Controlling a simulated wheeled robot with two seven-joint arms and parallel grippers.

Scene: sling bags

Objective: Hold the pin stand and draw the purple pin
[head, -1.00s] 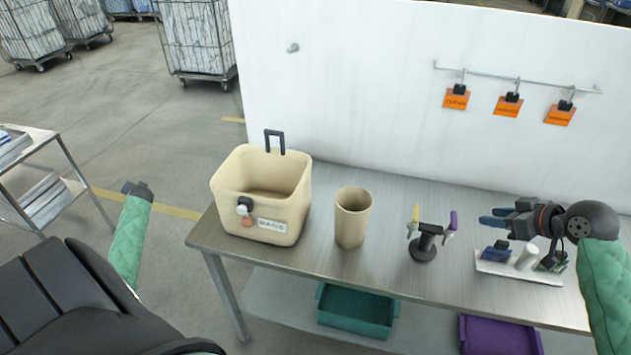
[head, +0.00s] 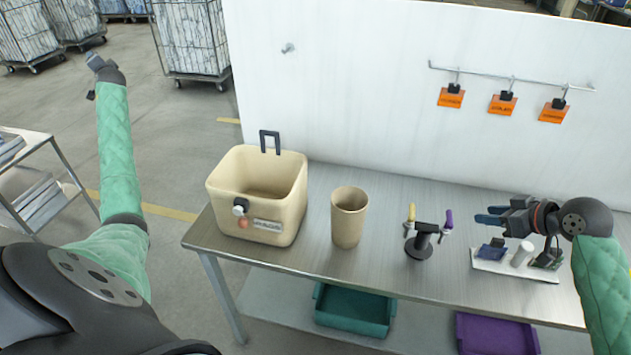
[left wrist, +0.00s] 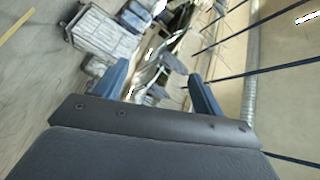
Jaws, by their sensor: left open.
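The black pin stand (head: 420,246) stands upright on the metal table. It holds a yellow pin (head: 411,213) on its left and a purple pin (head: 448,219) on its right. My right gripper (head: 482,215) is to the right of the stand, pointing left, its blue fingers apart from the purple pin. Whether its fingers are parted is hard to tell from this side. My left gripper (head: 93,62) is raised at the far left, away from the table. In the left wrist view its two blue fingers (left wrist: 157,85) are spread with nothing between them.
A cream bin (head: 225,200) and a tan cup (head: 348,222) stand left of the pin stand. A white tray (head: 515,268) with small items lies under my right gripper. Orange tags (head: 502,104) hang on the white back panel (head: 350,90). Crates (head: 355,308) sit below.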

